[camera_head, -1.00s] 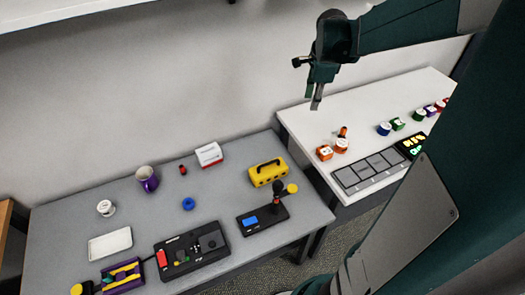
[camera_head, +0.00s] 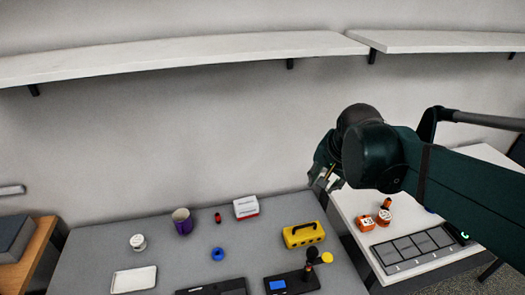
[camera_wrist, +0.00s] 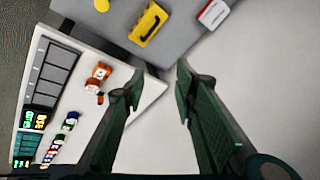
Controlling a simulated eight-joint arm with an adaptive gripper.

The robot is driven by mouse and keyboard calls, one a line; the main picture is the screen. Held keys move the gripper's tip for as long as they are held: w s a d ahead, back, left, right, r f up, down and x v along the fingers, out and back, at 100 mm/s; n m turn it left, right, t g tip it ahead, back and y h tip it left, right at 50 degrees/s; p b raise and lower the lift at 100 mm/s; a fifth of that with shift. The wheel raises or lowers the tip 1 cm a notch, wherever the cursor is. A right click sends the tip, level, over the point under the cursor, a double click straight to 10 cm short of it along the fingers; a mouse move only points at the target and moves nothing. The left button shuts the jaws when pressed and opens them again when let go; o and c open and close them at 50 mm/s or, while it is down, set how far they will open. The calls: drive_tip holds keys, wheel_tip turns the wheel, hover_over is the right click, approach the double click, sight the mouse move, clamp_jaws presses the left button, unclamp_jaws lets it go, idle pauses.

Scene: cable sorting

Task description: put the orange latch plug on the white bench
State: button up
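A small orange piece with a dark part, which looks like the orange latch plug (camera_head: 387,203), is on the white bench (camera_head: 350,203), just behind two orange-and-white pieces. It also shows in the wrist view (camera_wrist: 100,97), left of my gripper. My gripper (camera_head: 325,175) is raised in front of the wall, above the bench's left end. In the wrist view my gripper (camera_wrist: 158,88) has its two fingers spread with nothing between them. My arm hides part of the bench's right side in the head view.
Orange-and-white pieces (camera_head: 366,222) stand beside a dark sectioned tray (camera_head: 415,246). The grey table on the left holds a yellow case (camera_head: 303,235), a red-and-white box (camera_head: 246,207), a purple cup (camera_head: 182,221) and a blue ring (camera_head: 217,254). Shelves (camera_head: 190,62) run along the wall above.

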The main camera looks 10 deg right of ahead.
drive_tip(key=s+a+f+n+t+y, duration=0.1)
drive_tip(key=s+a+n+t, duration=0.1)
drive_tip(key=s+a+n, duration=0.7)
drive_tip(key=shift+s+a+f+n, duration=0.2)
drive_tip(key=shift+a+f+n, duration=0.05)
drive_tip(key=shift+a+n, duration=0.35)
